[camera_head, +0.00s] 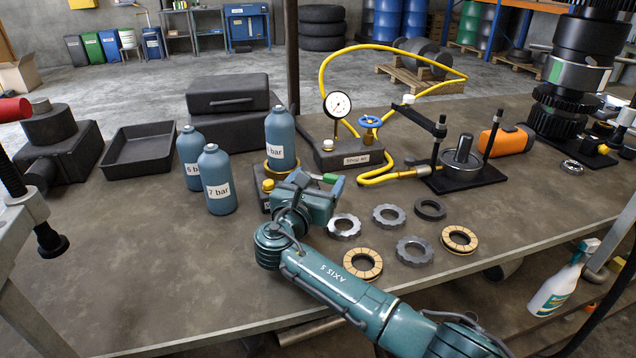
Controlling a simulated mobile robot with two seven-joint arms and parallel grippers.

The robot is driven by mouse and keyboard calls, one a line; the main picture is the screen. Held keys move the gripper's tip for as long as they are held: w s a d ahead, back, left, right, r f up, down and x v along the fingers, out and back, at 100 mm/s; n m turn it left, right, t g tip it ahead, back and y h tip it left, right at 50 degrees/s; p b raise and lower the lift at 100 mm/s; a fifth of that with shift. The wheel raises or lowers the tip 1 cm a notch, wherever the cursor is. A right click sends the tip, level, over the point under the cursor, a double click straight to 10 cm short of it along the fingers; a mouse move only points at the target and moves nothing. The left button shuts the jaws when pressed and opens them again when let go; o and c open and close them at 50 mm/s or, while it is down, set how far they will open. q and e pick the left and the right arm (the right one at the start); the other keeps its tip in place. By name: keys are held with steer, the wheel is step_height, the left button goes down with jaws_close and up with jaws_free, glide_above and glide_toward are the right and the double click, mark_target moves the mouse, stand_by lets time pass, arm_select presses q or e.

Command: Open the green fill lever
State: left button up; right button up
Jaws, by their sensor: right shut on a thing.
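The green fill lever (331,178) shows as a short green piece at the tip of my right gripper (335,188). The gripper is shut on it, and the gripper body hides most of the lever and its pivot. The lever is beside the fill station (257,176), a dark block with a yellow knob (268,185). A blue bottle (280,140) stands upright in the yellow ring on this station, its label partly turned away. My right arm reaches in from the lower right over the bench. My left gripper is out of view.
The gauge block (350,158) with a yellow hose is behind the gripper. Several rings and discs (389,216) lie to the right. The bench (130,260) is clear at front left.

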steer(key=shift+s+f+m+g+h+b, duration=0.15)
steer(key=shift+m+g+h+b, duration=0.3)
steer(key=shift+h, duration=0.35)
steer(key=shift+s+f+m+g+h+b, duration=0.1)
steer(key=shift+m+g+h+b, duration=0.15)
steer(key=shift+m+h, duration=0.45)
steer(key=o, duration=1.2)
steer(key=shift+d, duration=0.15)
steer(key=shift+r, duration=0.1)
